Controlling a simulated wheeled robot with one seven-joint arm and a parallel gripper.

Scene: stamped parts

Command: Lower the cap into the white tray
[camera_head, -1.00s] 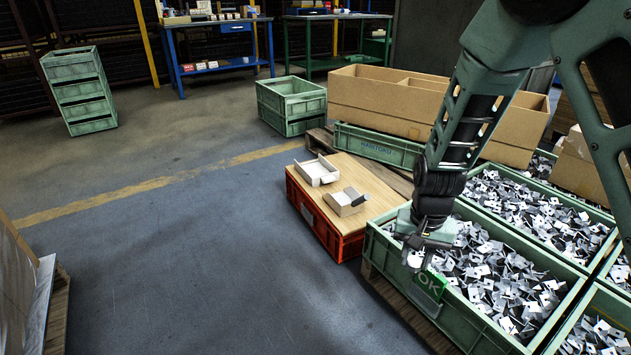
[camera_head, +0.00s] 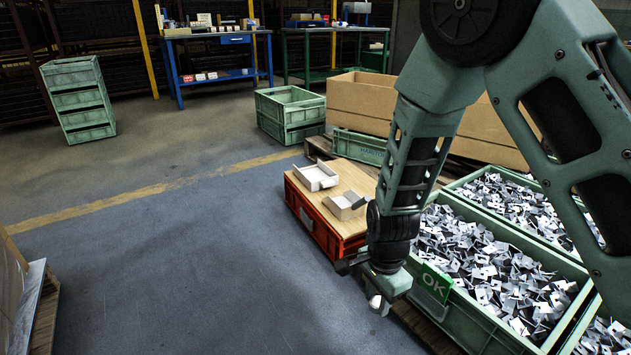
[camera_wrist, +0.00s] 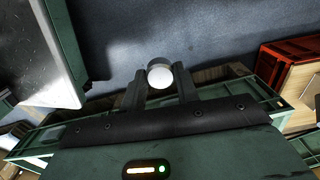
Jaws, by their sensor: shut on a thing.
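My gripper (camera_head: 374,292) is shut on a small round white cap (camera_head: 375,304) and holds it in the air beside the front left corner of the green parts bin. In the wrist view the cap (camera_wrist: 160,75) sits between the fingertips (camera_wrist: 158,88). The white tray (camera_head: 316,182), open at the top, lies on the wooden top of the red crate, to the left of and beyond my gripper.
The red crate (camera_head: 313,222) bears the wooden board (camera_head: 352,178). Green bins (camera_head: 460,313) full of stamped parts stand at right, with a green OK sign (camera_head: 436,281) on the nearest. Cardboard boxes (camera_head: 362,101) stand behind.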

